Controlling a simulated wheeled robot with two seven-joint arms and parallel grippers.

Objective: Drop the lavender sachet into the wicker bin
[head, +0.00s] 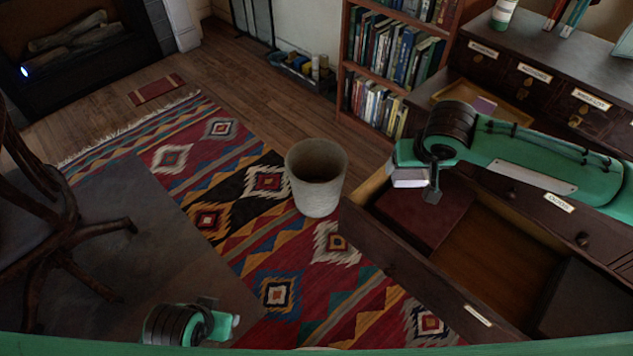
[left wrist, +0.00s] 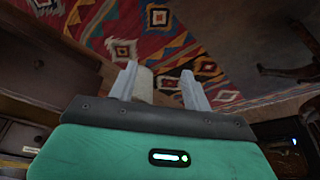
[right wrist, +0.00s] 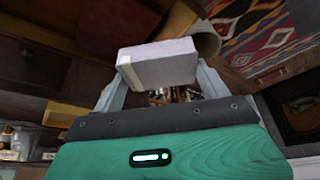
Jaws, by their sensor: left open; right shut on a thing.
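The lavender sachet (head: 410,178) is a pale, flat, box-like block. In the right wrist view the sachet (right wrist: 158,63) sits between the fingertips of my right gripper (right wrist: 160,82). In the head view my right gripper (head: 422,182) is shut on it above the inner left end of an open drawer. The wicker bin (head: 316,190) is a beige, open-topped round bin standing on the rug, left of the sachet and apart from it. Part of the bin (right wrist: 207,38) shows behind the sachet in the right wrist view. My left gripper (head: 213,312) is open and empty, low at the front left.
The open drawer (head: 430,282) juts toward the bin and holds a dark red flat thing (head: 425,210). A wooden chair (head: 50,215) stands left. A bookcase (head: 375,75) stands behind. The patterned rug around the bin is clear.

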